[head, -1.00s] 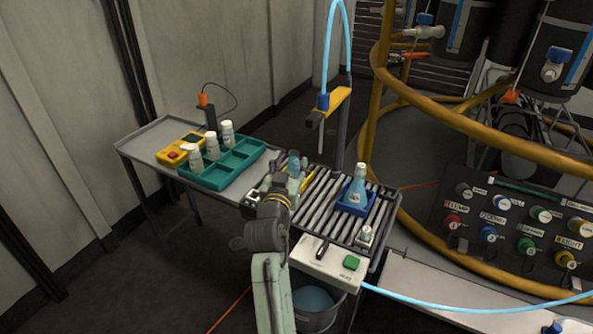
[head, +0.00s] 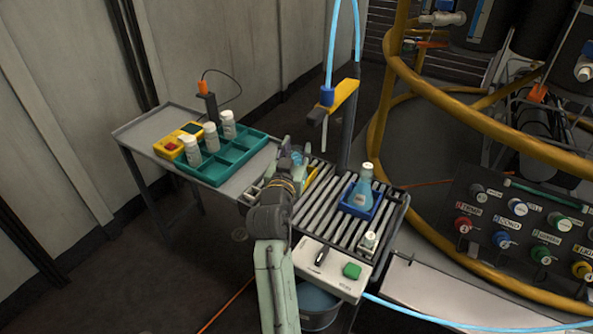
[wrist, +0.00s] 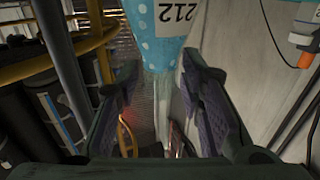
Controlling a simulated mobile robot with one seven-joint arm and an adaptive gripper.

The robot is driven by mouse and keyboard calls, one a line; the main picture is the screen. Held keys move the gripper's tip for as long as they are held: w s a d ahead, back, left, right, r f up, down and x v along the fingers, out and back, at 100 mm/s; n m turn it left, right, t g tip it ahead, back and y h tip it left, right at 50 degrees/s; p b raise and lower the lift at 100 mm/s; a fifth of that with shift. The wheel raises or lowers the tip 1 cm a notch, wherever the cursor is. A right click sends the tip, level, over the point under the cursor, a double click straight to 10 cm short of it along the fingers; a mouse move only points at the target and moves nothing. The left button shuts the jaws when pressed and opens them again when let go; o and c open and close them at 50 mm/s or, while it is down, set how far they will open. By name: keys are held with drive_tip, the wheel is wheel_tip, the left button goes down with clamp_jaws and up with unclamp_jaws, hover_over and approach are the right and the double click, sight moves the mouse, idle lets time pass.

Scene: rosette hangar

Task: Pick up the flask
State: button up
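A flask (wrist: 160,25) with a light blue, white-dotted body and a label reading 212 is close in front of my gripper in the wrist view. Its clear neck runs down the picture between my two fingers, which stand apart on either side. In the head view my gripper (head: 287,155) is at the left end of the roller table, partly hiding a pale blue thing there. A second flask (head: 364,188), blue with a white cap, stands upright in a blue tray (head: 362,209) on the rollers. The task does not tell the two apart.
A green rack (head: 245,152) with white bottles (head: 210,137) is on the grey side table (head: 152,130). A yellow box (head: 175,145) stands beside it. A yellow-topped post (head: 343,97) rises behind the rollers. A yellow rail (head: 470,123) and a connector panel are at the right.

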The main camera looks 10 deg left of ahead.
clamp_jaws()
idle(0.6)
